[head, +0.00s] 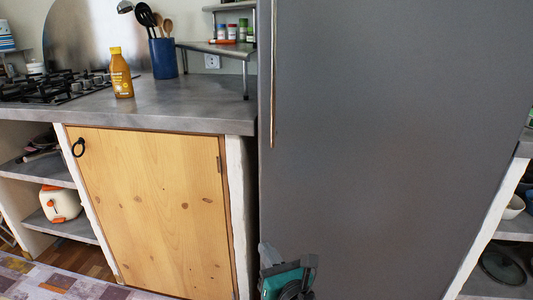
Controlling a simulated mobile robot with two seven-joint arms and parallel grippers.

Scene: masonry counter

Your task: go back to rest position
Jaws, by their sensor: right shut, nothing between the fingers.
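My right gripper (287,272) shows at the bottom edge, just right of centre, in front of the lower part of a tall grey fridge-like panel (395,130). It is dark with teal parts, shut and empty. Most of my right arm is outside the picture. My left gripper is not in view.
A grey counter (180,107) at the left carries a yellow-brown bottle (121,74), a blue utensil pot (163,58) and a gas hob (55,87). Below are a closed wooden door (150,205) and open shelves with a toaster (60,204). Shelves with bowls (513,207) stand at right.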

